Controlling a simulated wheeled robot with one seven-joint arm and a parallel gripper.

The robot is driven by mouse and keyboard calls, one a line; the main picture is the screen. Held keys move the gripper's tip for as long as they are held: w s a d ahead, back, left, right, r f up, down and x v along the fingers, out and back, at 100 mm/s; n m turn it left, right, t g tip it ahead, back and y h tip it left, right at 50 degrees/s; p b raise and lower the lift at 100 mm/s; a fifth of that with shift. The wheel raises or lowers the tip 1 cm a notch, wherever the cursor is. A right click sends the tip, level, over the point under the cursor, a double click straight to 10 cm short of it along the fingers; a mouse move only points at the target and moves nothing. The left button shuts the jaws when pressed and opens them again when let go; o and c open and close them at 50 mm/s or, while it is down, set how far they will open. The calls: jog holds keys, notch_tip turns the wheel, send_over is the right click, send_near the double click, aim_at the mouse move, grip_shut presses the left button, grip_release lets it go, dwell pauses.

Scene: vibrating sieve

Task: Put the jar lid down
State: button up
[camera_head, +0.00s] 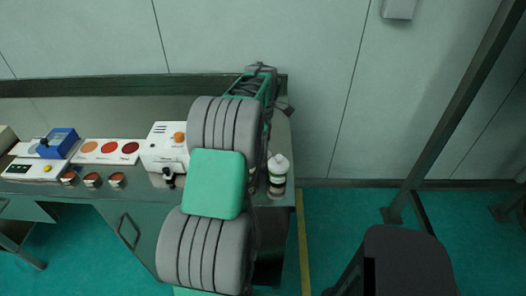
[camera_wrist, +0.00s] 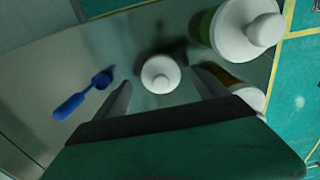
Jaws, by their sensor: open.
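A small round white lid with a knob (camera_wrist: 160,75) shows in the wrist view over the grey bench top, between the fingers of my gripper (camera_wrist: 163,82). The fingers are spread, with a visible gap on each side of the lid. A jar with a large white knobbed lid (camera_wrist: 243,30) stands to the upper right. Part of another white and brown container (camera_wrist: 247,93) shows behind my right finger. In the head view a white-topped jar (camera_head: 278,168) stands at the bench's right end; my arm hides the small lid and the fingertips.
A blue scoop (camera_wrist: 85,95) lies left of my gripper in the wrist view. In the head view, a white device with an orange knob (camera_head: 160,151), a card with coloured discs (camera_head: 108,151), small dishes (camera_head: 92,180) and a blue device (camera_head: 58,143) occupy the bench (camera_head: 137,193).

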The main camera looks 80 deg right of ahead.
notch_tip(320, 180, up, 10)
jog(key=w+a+r+h, duration=0.1)
jog(key=w+a, duration=0.8)
jog(key=w, duration=0.2)
jog(key=w+a+r, duration=0.2)
jog(key=w+a, duration=0.8)
jog(key=w, duration=0.2)
jog(key=w+a+f+m+t, duration=0.1)
jog(key=w+a, duration=0.1)
jog(key=a, duration=1.1)
jog(key=w+a+f+m+t, duration=0.1)
jog(key=w+a+t, duration=0.1)
jog(key=a, duration=1)
jog(key=s+a+f, duration=0.2)
jog(key=a, duration=0.3)
jog(key=s+a+f+y, duration=0.1)
jog(key=s+a+f, duration=0.1)
jog(key=a, duration=0.3)
jog(key=shift+a+b, duration=0.3)
jog(key=shift+a, duration=0.05)
